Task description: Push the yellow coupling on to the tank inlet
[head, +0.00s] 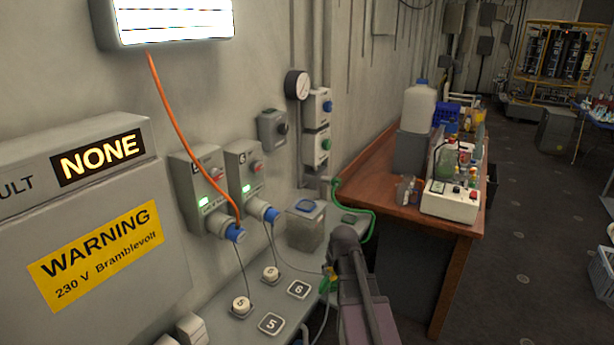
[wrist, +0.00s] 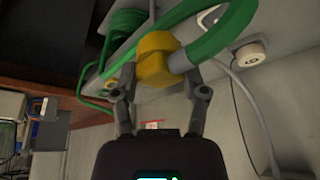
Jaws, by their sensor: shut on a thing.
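The yellow coupling (wrist: 156,60) sits between the two fingers of my gripper (wrist: 152,88) in the wrist view, with a grey collar and a thick green hose (wrist: 225,30) at its right side. In the head view the coupling (head: 326,284) is small and partly hidden by my gripper (head: 331,272), above the grey ledge. A grey box-like tank (head: 305,228) with a blue-rimmed top stands on the ledge against the wall, a little behind the coupling. I cannot make out the tank inlet, or whether the coupling touches anything.
Two sockets with blue plugs (head: 235,232) hang on the wall at left; an orange cable (head: 185,135) runs to one. Numbered plates and white round fittings (head: 270,273) sit on the ledge. A wooden table (head: 380,165) with bottles stands behind.

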